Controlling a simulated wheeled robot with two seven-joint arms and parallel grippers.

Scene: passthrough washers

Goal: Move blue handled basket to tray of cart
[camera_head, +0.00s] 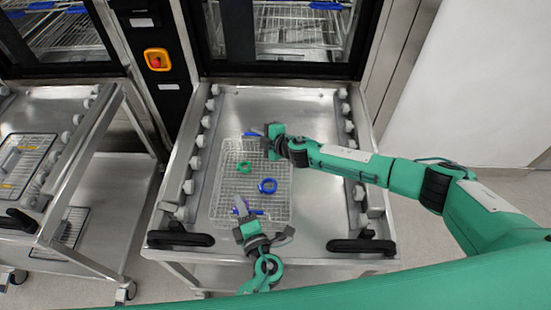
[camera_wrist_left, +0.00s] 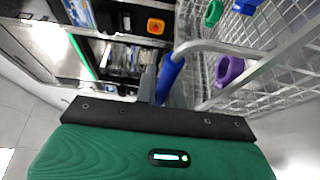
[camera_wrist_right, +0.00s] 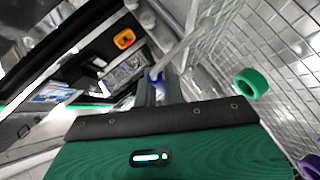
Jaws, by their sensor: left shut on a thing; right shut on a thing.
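The blue handled basket (camera_head: 226,185) is a wire basket over the metal tray of the cart (camera_head: 310,215). I cannot tell whether it rests on the tray or hangs slightly above it. My left gripper (camera_head: 242,208) is shut on the blue handle at its near end; that handle shows in the left wrist view (camera_wrist_left: 170,75). My right gripper (camera_head: 268,134) is shut on the blue handle at its far end, which shows partly in the right wrist view (camera_wrist_right: 155,77). A green ring (camera_head: 246,168) and a blue ring (camera_head: 268,185) lie in the basket.
White rollers line both sides of the tray, and black handles (camera_head: 362,246) sit at its front corners. A washer (camera_head: 290,35) stands behind the cart. A second cart (camera_head: 30,150) with another wire basket is at the left. The tray's right part is bare.

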